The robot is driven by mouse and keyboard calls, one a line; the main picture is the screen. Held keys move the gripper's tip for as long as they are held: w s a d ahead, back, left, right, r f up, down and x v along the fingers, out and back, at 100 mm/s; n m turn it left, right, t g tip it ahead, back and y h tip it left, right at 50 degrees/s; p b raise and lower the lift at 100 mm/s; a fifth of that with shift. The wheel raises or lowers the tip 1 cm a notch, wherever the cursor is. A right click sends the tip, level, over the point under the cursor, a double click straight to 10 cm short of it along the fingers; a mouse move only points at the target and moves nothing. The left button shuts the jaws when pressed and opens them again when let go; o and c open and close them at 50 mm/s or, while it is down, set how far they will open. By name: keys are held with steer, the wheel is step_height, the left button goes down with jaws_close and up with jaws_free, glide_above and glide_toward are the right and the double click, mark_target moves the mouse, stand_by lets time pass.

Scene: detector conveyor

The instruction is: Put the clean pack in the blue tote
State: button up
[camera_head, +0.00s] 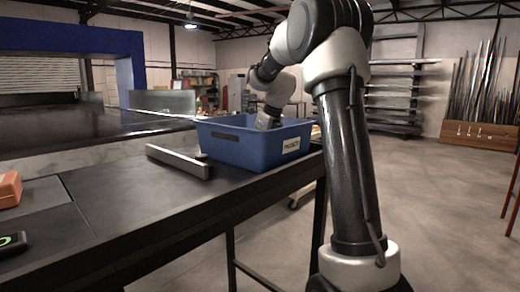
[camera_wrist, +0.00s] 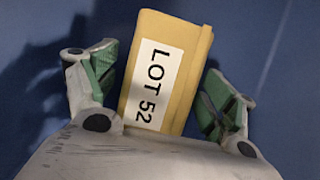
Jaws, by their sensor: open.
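The blue tote (camera_head: 250,147) stands on the dark table in the head view, with a white label on its front right side. My gripper (camera_head: 266,122) reaches down into it, and its fingertips are hidden behind the tote's wall. In the wrist view a tan pack (camera_wrist: 178,50) with a white "LOT 52" label lies against a blue surface, the tote's inside. My gripper (camera_wrist: 158,62) is open, with one green-padded finger on each side of the pack. Gaps show between the pack and both fingers. The pack is hidden in the head view.
A grey metal bar (camera_head: 178,161) lies on the table left of the tote. An orange box (camera_head: 9,189) and a dark device with a green light (camera_head: 13,243) sit at the left edge. A blue arch (camera_head: 60,38) stands over the dark conveyor behind.

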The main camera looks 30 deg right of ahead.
steer(key=v, duration=1.2)
steer(key=shift+r, duration=0.15)
steer(key=s+a+f+n, duration=0.1)
steer(key=s+a+n, duration=0.2)
steer(key=s+n, duration=0.25)
steer(key=s+a+n+h, duration=0.1)
steer(key=s+a+n, duration=0.1)
steer(key=s+n, duration=0.3)
steer(key=s+a+f+n, duration=0.1)
steer(key=s+a+n, duration=0.25)
steer(key=s, duration=0.35)
steer(key=s+f+n, duration=1.2)
steer(key=s+n, duration=0.3)
steer(key=n, duration=0.3)
steer(key=shift+a+h, duration=0.3)
